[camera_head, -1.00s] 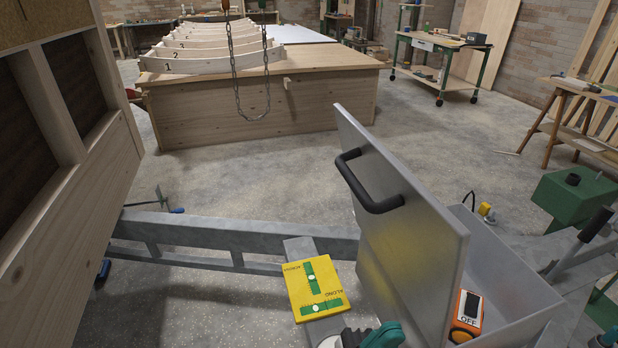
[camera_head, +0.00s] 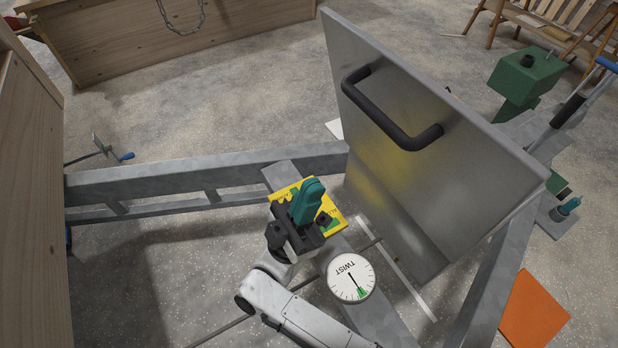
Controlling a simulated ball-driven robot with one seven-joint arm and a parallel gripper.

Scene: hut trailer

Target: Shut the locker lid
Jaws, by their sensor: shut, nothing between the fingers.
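The locker lid (camera_head: 450,165) is a grey metal panel with a black bar handle (camera_head: 388,110). It stands raised and open, its broad face toward me, right of centre. The front of the locker (camera_head: 395,215) shows below it; the inside is hidden behind the lid. My gripper (camera_head: 312,190), with teal fingers, is shut and empty. In the picture it is left of the lid and below the handle, over the yellow plate (camera_head: 335,215), apart from the handle.
A grey trailer frame beam (camera_head: 200,183) runs left from the locker. A round TWIST dial (camera_head: 350,277) sits on the drawbar below my gripper. A green block (camera_head: 527,75) stands behind the lid at right. An orange sheet (camera_head: 533,308) lies at lower right. A wooden wall (camera_head: 30,200) is at left.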

